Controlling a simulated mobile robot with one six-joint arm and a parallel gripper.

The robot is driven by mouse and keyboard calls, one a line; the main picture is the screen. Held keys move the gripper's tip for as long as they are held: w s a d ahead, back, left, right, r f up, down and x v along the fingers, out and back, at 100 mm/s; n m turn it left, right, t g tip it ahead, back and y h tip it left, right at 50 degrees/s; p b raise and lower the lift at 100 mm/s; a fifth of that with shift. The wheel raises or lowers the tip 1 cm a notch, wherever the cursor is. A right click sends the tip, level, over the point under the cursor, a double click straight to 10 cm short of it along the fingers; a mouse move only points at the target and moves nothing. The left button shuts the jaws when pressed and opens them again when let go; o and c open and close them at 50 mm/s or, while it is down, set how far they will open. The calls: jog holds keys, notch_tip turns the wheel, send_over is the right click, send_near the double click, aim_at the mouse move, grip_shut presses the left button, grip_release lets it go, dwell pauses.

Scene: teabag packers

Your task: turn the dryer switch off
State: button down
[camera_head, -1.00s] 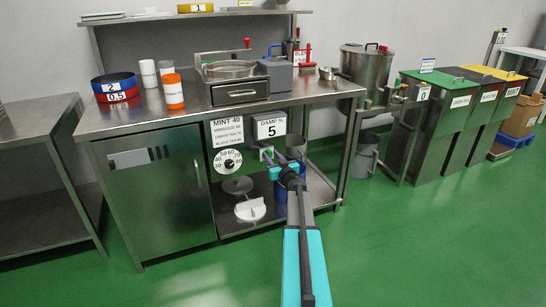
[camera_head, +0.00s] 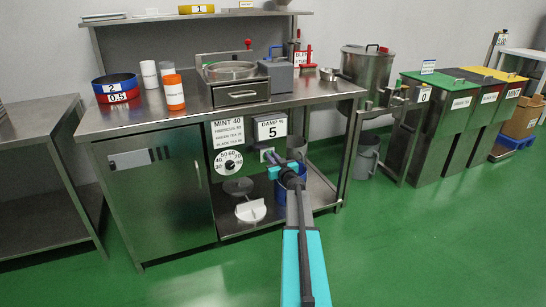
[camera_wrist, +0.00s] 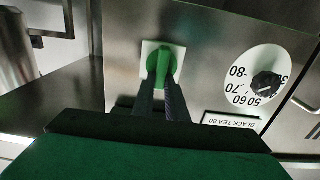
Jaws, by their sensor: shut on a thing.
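The dryer switch is a green knob (camera_wrist: 158,62) on a white square plate (camera_wrist: 148,48) under the bench front. In the wrist view both fingers of my gripper (camera_wrist: 161,78) are closed on the knob's near end. The knob lies roughly upright in that view, in line with the fingers. In the head view the switch plate (camera_head: 266,153) is small and partly hidden by my gripper (camera_head: 270,161), so the knob's angle cannot be read there.
A white temperature dial (camera_head: 228,162) sits left of the switch, and a "DAMP % 5" sign (camera_head: 271,130) is above it. A blue container (camera_head: 285,189) stands on the lower shelf (camera_head: 240,228). The green floor in front is clear.

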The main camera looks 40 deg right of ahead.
jog(key=shift+s+n, duration=0.35)
jog(key=shift+n, duration=0.05)
jog(key=shift+w+a+f+n+b, duration=0.1)
jog(key=shift+a+f+n+b, duration=0.25)
jog(key=shift+n, duration=2.5)
jog(key=shift+w+a+f+n+b, duration=0.1)
jog(key=shift+f+n+b, duration=0.35)
jog(key=shift+n, duration=2.35)
jog(key=shift+w+a+f+n+b, duration=0.1)
jog(key=shift+a+f+n+b, duration=0.25)
jog(key=shift+n, duration=2.5)
jog(key=shift+d, duration=0.1)
jog(key=c, duration=1.8)
grip_release()
jog(key=shift+r, duration=0.1)
jog(key=shift+o, duration=0.2)
jog(key=shift+w, duration=0.1)
